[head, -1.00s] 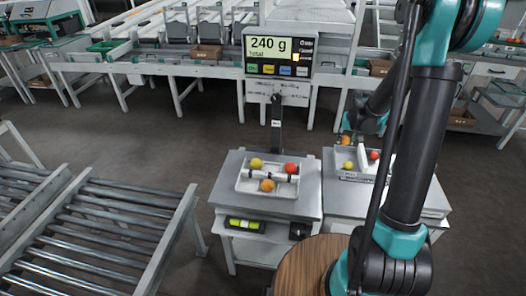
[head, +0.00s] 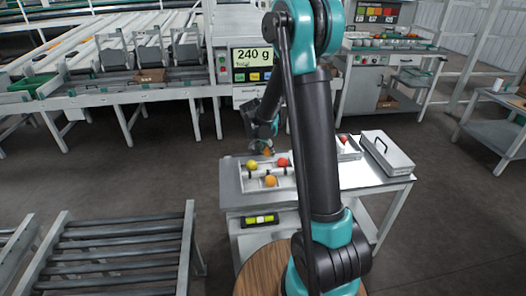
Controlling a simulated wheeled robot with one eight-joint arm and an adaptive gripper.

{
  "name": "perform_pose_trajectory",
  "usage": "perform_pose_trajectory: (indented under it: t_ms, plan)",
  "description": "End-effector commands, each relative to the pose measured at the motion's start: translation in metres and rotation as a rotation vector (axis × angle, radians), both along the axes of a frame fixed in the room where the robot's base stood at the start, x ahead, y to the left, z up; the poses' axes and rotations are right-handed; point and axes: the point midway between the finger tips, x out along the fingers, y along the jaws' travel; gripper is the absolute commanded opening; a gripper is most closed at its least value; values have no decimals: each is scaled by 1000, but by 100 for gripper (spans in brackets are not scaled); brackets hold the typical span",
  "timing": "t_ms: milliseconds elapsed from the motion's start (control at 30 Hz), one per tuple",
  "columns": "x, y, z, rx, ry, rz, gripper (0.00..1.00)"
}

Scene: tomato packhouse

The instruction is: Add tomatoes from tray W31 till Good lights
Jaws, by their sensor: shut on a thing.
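My gripper (head: 264,146) is shut on an orange tomato (head: 267,152), above the back edge of the weighing tray. The white weighing tray (head: 243,185) stands on the scale and holds a yellow tomato (head: 252,165), a red tomato (head: 283,162) and an orange tomato (head: 270,181). The scale display (head: 252,57) reads 240 g; its right side with the indicator lights is hidden by my arm. To the right, a white tray (head: 350,153), likely W31, is mostly hidden behind my arm; a red tomato (head: 343,140) shows in it. Its label cannot be read.
A closed grey case with a handle (head: 386,152) lies at the right of the table (head: 375,180). A roller conveyor (head: 115,245) stands at the front left. A sorting line (head: 120,90) runs behind, and a shelf cart (head: 495,125) stands far right. Open floor lies between.

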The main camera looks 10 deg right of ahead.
Motion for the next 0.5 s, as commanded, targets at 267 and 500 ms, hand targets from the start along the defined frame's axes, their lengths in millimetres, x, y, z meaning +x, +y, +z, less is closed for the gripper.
perform_pose_trajectory:
  t_ms: [267, 500]
  plan:
    - [-2, 11, 3, 0, 1, -249, 22]
    - [-2, 11, -8, 2, -1, -274, 22]
